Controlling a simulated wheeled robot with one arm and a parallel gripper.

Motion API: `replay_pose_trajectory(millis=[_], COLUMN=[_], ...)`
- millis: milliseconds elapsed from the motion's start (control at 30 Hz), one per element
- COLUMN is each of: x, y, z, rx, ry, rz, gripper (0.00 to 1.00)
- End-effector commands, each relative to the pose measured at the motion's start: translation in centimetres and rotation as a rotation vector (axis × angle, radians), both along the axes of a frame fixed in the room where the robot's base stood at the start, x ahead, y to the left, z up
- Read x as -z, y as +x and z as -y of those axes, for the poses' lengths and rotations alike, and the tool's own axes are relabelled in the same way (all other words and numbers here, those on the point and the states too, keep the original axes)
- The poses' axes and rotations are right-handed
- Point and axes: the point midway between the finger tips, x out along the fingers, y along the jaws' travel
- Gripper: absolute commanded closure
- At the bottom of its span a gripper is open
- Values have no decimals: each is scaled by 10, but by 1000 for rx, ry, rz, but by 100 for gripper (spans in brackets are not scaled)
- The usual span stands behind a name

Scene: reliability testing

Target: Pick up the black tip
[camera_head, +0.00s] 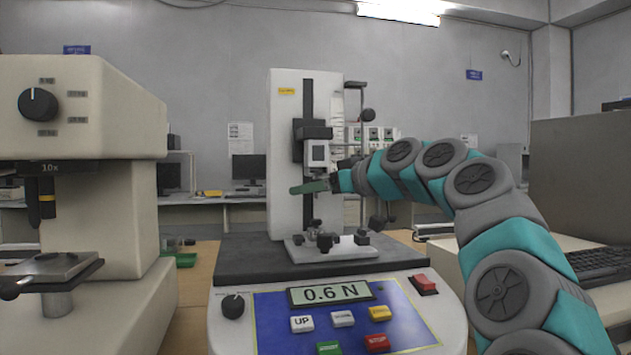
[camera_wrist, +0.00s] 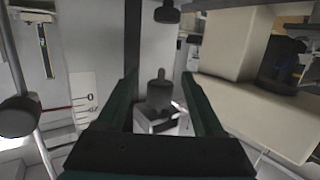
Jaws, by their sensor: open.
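The black tip (camera_wrist: 160,93) is a small dark stepped piece in the middle of the wrist view, at the light gauge block (camera_wrist: 160,124) of the test stand. My gripper (camera_wrist: 160,73) is open. Its two dark green fingers stand on the left and right of the tip, with a gap on each side. In the head view my gripper (camera_head: 303,187) is level, just below the gauge (camera_head: 317,153) on the stand's column. The tip is too small there to make out clearly.
The stand's base (camera_head: 345,248) carries several dark knobs below my gripper. A console (camera_head: 335,315) reading 0.6 N is in front. A microscope-like machine (camera_head: 95,190) fills the left. Thin rods and a scale (camera_wrist: 85,105) stand close to my fingers.

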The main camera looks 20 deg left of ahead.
Motion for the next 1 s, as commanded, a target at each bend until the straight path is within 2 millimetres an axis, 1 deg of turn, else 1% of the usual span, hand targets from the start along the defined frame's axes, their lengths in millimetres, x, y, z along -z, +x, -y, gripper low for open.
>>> replay_pose_trajectory(millis=[33, 200, 433, 1000], x=[0, 3, 4, 4], y=[3, 9, 9, 9], z=[-7, -20, -20, -20], rx=[-1, -1, -1, -1], ry=[-1, 0, 0, 0], rz=[0, 1, 0, 0], gripper=[31, 31, 32, 96])
